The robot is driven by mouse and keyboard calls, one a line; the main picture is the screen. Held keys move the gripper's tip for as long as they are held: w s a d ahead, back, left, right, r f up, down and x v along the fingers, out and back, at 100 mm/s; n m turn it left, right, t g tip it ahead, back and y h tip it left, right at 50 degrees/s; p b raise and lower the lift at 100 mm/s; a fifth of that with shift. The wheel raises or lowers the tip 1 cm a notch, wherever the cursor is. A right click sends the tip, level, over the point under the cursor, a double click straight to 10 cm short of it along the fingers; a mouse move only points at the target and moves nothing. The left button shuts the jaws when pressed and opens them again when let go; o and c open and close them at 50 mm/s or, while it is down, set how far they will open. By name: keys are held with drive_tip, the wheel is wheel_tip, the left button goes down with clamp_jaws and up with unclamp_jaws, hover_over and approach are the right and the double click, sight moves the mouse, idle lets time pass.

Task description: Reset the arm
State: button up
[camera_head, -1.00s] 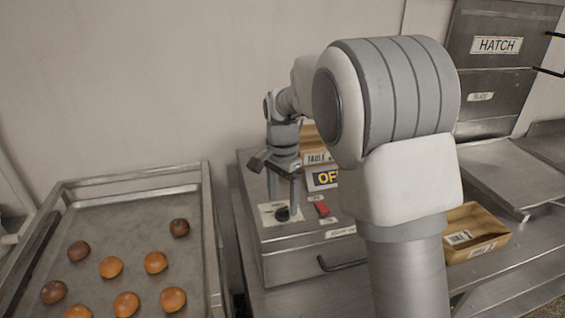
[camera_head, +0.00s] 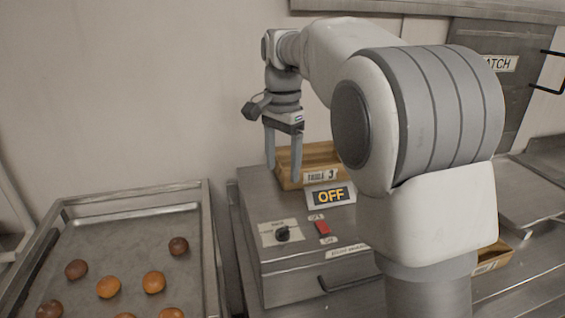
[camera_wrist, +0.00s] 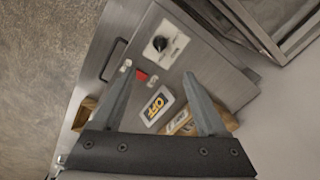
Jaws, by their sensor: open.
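My gripper (camera_head: 283,153) hangs with its fingers pointing down above the back left of a metal machine box (camera_head: 262,218). Its fingers are apart with nothing between them. In the wrist view my gripper (camera_wrist: 157,95) also shows open and empty, with the machine's OFF sign (camera_wrist: 158,105) beyond its fingers. My arm's large joint hides part of the machine and the counter in the head view.
The machine carries a black knob (camera_head: 282,233), a red switch (camera_head: 322,228) and an OFF sign (camera_head: 331,196). A wooden tray (camera_head: 321,157) sits at its back. A rack tray (camera_head: 75,243) with several buns stands left. A hatch (camera_head: 485,85) is at right.

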drive_tip(key=s+d+r+n+t, duration=0.1)
drive_tip(key=s+d+n+t, duration=0.2)
drive_tip(key=s, duration=0.4)
drive_tip(key=s+d+r+n, duration=0.2)
drive_tip(key=s+d, duration=0.2)
drive_tip(key=s, duration=0.3)
drive_tip(key=s+d+f+n+t, duration=0.2)
drive_tip(key=s+f, duration=0.4)
drive_tip(key=s, duration=0.6)
drive_tip(key=d+n, duration=0.1)
drive_tip(key=n, duration=0.1)
drive_tip(key=shift+s+d+f+n+t, duration=0.2)
drive_tip(key=shift+f+n+t, duration=0.1)
drive_tip(key=shift+f+n, duration=0.1)
